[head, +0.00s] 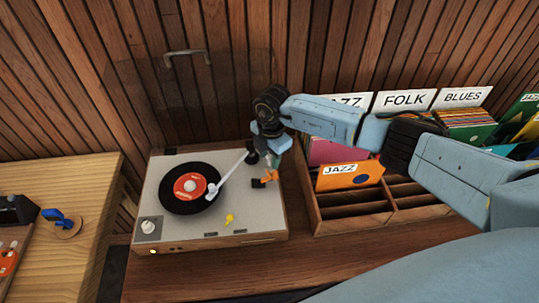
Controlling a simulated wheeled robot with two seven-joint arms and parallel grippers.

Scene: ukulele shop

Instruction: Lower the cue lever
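The turntable (268,218) stands on the wooden counter with a black record (176,203) with a red label on it. The white tonearm (229,175) reaches from its pivot at the back right to the record's right edge. A small yellow lever-like piece (229,218) stands on the deck right of the record; I cannot tell if it is the cue lever. My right gripper (265,181) points down over the deck's right side, beside the tonearm pivot, which it partly hides. Its orange tips are small, and their opening is unclear. My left gripper is not in view.
A see-through raised lid with a metal handle (188,54) stands behind the turntable. A wooden record crate (352,222) with JAZZ, FOLK and BLUES dividers is close on the right. A lighter wooden table (84,178) is at the left. The counter front (210,284) is clear.

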